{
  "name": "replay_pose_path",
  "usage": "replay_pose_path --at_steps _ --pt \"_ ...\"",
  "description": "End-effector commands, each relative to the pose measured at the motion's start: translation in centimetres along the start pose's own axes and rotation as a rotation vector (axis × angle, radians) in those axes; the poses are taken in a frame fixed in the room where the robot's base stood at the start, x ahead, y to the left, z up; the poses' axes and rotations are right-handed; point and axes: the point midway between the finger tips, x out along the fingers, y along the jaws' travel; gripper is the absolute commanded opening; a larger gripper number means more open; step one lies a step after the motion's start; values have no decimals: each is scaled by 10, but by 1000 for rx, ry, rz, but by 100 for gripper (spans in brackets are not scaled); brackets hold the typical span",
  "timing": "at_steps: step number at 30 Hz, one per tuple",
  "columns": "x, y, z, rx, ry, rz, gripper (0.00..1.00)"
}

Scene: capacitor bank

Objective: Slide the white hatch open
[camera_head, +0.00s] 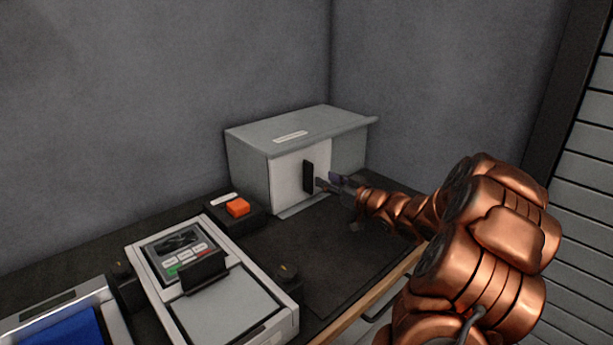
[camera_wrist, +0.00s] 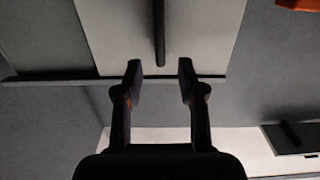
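The white hatch (camera_head: 286,180) is an upright panel on the front of a grey box (camera_head: 250,180). It covers the left part of the front, and the right part looks grey. A black upright handle (camera_head: 308,177) stands out near the hatch's right edge. My gripper (camera_head: 322,182) is right in front of the handle. In the wrist view my gripper (camera_wrist: 160,68) is open, its two fingers apart. The handle (camera_wrist: 159,32) lies between the lines of the fingers, its near end about level with the tips. I see no finger touching it. The hatch (camera_wrist: 205,35) fills the upper middle there.
An orange button (camera_head: 237,207) sits left of the box. A white device with a keypad and a black-handled lid (camera_head: 225,305) stands in front of it. A blue-filled tray (camera_head: 65,338) is at the lower left. The dark mat (camera_head: 320,245) before the box is clear.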

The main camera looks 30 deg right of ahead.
Motion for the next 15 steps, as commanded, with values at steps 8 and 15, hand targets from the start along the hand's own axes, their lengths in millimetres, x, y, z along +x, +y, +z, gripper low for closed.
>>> replay_pose_path --at_steps 8,15 --pt "4 0 0 7 35 -23 40" --pt "30 0 -2 5 36 -23 40"
